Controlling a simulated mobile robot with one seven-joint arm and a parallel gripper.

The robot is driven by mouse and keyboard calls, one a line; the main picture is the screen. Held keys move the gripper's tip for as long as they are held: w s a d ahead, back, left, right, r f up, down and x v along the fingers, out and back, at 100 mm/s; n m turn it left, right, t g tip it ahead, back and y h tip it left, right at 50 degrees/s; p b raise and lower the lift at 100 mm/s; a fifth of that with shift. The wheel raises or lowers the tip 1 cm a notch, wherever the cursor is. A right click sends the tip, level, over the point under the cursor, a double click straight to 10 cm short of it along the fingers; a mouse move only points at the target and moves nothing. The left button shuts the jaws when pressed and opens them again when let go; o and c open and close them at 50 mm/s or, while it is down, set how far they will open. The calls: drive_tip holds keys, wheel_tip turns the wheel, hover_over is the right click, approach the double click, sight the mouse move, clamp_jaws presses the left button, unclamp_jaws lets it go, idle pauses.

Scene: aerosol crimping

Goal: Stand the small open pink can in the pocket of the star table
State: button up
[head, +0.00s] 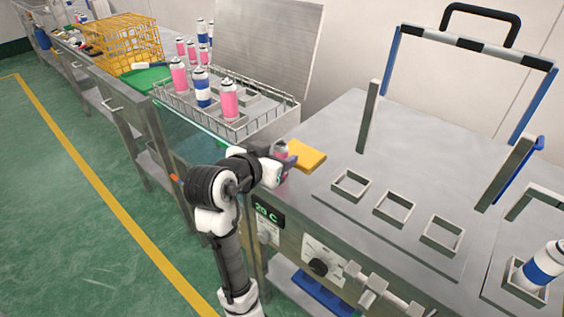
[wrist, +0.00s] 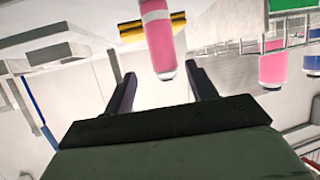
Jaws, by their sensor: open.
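A pink can (wrist: 158,38) shows in the wrist view just beyond my gripper (wrist: 161,72), roughly in line with the gap between its two fingers. The fingers are spread and I see no grip on the can. In the head view my gripper (head: 288,161) is at the left end of the steel bench, beside a yellow block. Square pockets (head: 394,208) stand empty on the bench; I cannot tell which part is the star table.
A yellow block (head: 306,155) lies by the gripper. A wire-sided tray (head: 262,124) holds pink and blue cans at the back left. A blue-and-white can (head: 543,266) stands in a pocket at the far right. Upright posts (head: 369,115) and a blue-sided frame (head: 391,61) rise from the bench.

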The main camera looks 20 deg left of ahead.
sight(285, 153)
drive_tip(key=shift+a+f+p+x, duration=0.1)
drive_tip(key=shift+f+p+x, duration=0.1)
drive_tip(key=shift+x, duration=0.9)
drive_tip(key=shift+a+f+p+x, duration=0.1)
drive_tip(key=shift+a+p+x, duration=0.1)
drive_tip(key=shift+x, duration=0.9)
drive_tip(key=shift+a+f+p+x, duration=0.1)
drive_tip(key=shift+f+p+x, duration=0.1)
drive_tip(key=shift+x, duration=0.9)
drive_tip(key=shift+s+r, duration=0.1)
drive_tip(key=shift+s, duration=0.05)
drive_tip(key=c, duration=1.1)
drive_tip(key=shift+r, duration=0.1)
drive_tip(key=shift+c, duration=0.2)
